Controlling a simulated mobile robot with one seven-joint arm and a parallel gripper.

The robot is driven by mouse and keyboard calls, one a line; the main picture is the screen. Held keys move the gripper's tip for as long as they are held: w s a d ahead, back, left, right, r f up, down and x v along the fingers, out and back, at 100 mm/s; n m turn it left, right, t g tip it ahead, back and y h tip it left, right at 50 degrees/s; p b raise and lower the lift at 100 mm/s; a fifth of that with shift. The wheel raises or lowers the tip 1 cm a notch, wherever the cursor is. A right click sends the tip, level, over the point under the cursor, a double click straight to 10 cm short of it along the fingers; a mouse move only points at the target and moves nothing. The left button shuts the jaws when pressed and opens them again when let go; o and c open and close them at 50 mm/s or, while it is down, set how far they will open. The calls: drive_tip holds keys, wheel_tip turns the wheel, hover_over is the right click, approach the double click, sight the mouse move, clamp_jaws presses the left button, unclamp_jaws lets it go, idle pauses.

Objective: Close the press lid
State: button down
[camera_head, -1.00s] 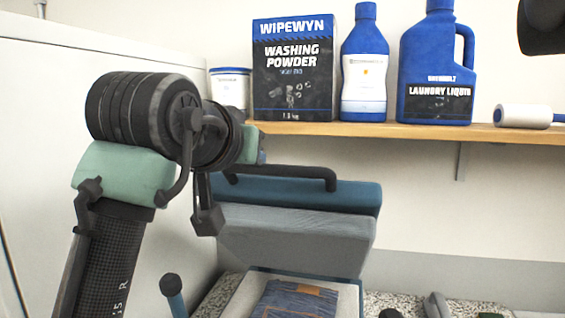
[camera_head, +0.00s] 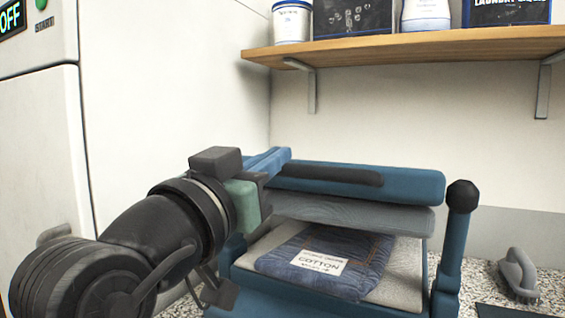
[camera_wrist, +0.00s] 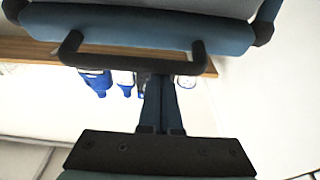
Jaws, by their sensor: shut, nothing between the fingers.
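The press has a blue lid (camera_head: 410,183) with a grey pad beneath it and a black handle (camera_head: 335,174) on top. The lid stands partly open, with a gap above the press bed (camera_head: 405,270). A folded denim garment (camera_head: 325,258) with a white COTTON label lies on the bed. My gripper (camera_head: 272,158) is at the lid's left side, its blue fingers reaching across near the handle. In the wrist view, the shut fingers (camera_wrist: 160,85) end at the handle bar (camera_wrist: 135,62), below the lid edge (camera_wrist: 130,30); I cannot tell whether they touch.
A wooden shelf (camera_head: 420,46) with a tub (camera_head: 292,20) and bottles is on the wall above. A blue post with a black knob (camera_head: 461,197) stands at the press's right. A white machine (camera_head: 38,140) is at left.

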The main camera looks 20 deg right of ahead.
drive_tip(key=shift+t+h, duration=0.6)
drive_tip(key=shift+h, duration=0.1)
drive_tip(key=shift+s+a+f+b, duration=0.25)
drive_tip(key=shift+f+b, duration=1.55)
drive_tip(key=shift+f, duration=0.4)
drive_tip(key=shift+s+a+f+b, duration=0.2)
drive_tip(key=shift+f+b, duration=1.6)
drive_tip(key=shift+f, duration=0.4)
drive_tip(key=shift+s+a+f+b, duration=0.25)
drive_tip(key=shift+f+b, duration=1.55)
drive_tip(key=shift+f, duration=0.5)
wheel_tip(320, 180, up, 5)
drive_tip(key=p, duration=0.4)
drive_tip(key=f+v, duration=0.1)
drive_tip(key=v, duration=0.9)
drive_tip(key=s+a+r+n+t+y+p, duration=0.1)
drive_tip(key=s+a+r+n+t+y, duration=0.1)
drive_tip(key=a+r+n+t+y, duration=0.35)
drive_tip(key=s+a+r+n+t+y, duration=0.25)
drive_tip(key=r+n+t+y, duration=0.3)
drive_tip(key=t+y, duration=0.4)
wheel_tip(320, 180, up, 34)
drive_tip(key=m+g+y+p, duration=0.1)
drive_tip(key=p, duration=3.3)
drive_tip(key=shift+r+g+y, duration=0.15)
drive_tip(key=shift+g+y, duration=0.25)
